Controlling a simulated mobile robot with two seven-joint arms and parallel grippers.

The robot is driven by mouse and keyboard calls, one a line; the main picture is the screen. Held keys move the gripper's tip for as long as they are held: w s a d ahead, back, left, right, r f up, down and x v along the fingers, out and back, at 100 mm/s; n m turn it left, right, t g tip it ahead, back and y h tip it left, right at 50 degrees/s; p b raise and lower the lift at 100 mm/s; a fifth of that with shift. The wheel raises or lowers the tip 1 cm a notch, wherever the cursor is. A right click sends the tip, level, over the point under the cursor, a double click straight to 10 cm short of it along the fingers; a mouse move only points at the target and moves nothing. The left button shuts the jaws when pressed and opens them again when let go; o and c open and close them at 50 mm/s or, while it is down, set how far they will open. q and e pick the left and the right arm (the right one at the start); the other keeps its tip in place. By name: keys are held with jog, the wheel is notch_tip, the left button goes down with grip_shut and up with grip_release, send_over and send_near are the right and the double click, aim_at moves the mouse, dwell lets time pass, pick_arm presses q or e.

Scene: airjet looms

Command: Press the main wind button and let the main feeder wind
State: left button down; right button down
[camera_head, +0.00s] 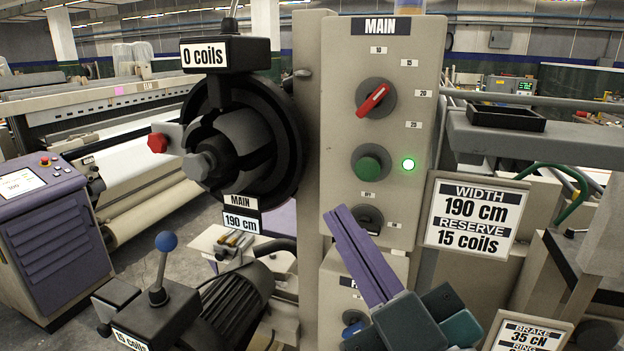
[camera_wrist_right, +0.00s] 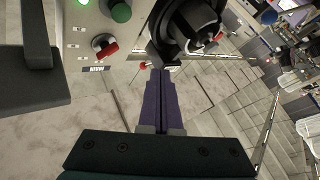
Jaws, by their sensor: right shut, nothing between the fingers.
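The beige MAIN panel (camera_head: 340,120) carries a green round button (camera_head: 371,162) with a lit green lamp (camera_head: 408,164) to its right. The button also shows at the top of the right wrist view (camera_wrist_right: 121,12). The black main feeder (camera_head: 285,130) stands left of the panel under a "0 coils" display (camera_head: 205,53). My right gripper (camera_head: 340,212) has its purple fingers together and empty. In the head view their tips appear below and left of the green button, apart from it. The fingers also show in the right wrist view (camera_wrist_right: 162,85). My left gripper is out of view.
A red-pointer knob (camera_head: 375,97) sits above the button, and a black knob (camera_head: 368,220) below it. A "190 cm / 15 coils" sign (camera_head: 475,215) hangs at right.

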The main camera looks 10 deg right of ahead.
aim_at(367, 170)
jog(key=shift+w, duration=0.1)
jog(key=w+d+b, duration=0.3)
jog(key=w+d, duration=0.2)
jog(key=w, duration=0.2)
dwell(0.4)
jog(key=shift+w, duration=0.1)
dwell(1.9)
jog(key=shift+w+d, duration=0.25)
jog(key=shift+w, duration=0.05)
jog(key=shift+w+d+b, duration=0.3)
jog(key=shift+w+b, duration=0.15)
dwell(0.8)
jog(key=shift+a, duration=0.1)
jog(key=shift+s+a+p, duration=0.45)
jog(key=shift+s+p, duration=0.05)
jog(key=shift+s, duration=0.3)
